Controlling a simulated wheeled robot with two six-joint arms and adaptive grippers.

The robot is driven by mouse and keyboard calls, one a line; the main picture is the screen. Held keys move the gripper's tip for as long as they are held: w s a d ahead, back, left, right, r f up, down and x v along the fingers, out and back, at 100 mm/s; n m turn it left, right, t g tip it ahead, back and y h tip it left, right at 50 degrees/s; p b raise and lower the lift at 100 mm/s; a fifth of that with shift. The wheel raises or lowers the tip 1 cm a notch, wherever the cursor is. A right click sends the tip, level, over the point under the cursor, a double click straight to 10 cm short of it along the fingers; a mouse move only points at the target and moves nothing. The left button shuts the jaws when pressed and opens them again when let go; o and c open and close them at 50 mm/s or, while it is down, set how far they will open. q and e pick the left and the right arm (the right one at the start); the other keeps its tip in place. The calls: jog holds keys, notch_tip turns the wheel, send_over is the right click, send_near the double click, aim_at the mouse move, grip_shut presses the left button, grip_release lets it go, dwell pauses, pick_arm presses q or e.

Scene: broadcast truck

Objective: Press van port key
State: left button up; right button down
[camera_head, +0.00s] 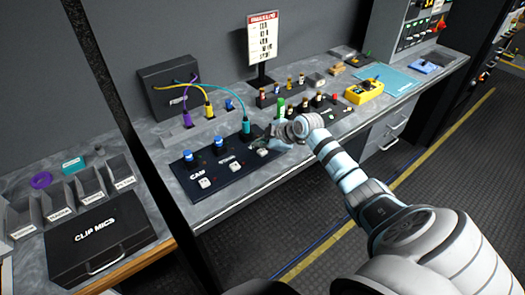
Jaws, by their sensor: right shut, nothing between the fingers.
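A dark port panel (215,192) lies on the grey bench. Its left section reads CAM; the middle label is too small to read surely. Two light square keys show on it, the CAM key (205,183) and the middle key (235,168). Blue ports stand behind them, and a teal plug (246,130) with its cable stands at the right section. My right gripper (264,147) is shut and empty over the panel's right end. It covers most of that section, so its key and label are largely hidden; I cannot tell whether it touches. My left gripper is out of view.
A black box (169,88) with yellow, purple and teal cables stands behind. A sign (263,40), a row of small connectors and a yellow meter (363,91) stand to the right. A CLIP MICS case (100,240) and labelled bins lie left of a dark post.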

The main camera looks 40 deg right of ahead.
aim_at(261, 152)
jog(key=shift+f+b, duration=0.3)
jog(key=shift+f, duration=0.15)
jog(key=shift+f+b, duration=0.35)
jog(key=shift+f, duration=0.1)
dwell(0.7)
dwell(0.3)
jog(key=shift+r+p, duration=0.75)
jog(key=shift+r, duration=0.15)
notch_tip(261, 152, up, 5)
jog(key=p, duration=0.4)
jog(key=shift+r+p, duration=0.1)
jog(key=shift+p, duration=0.2)
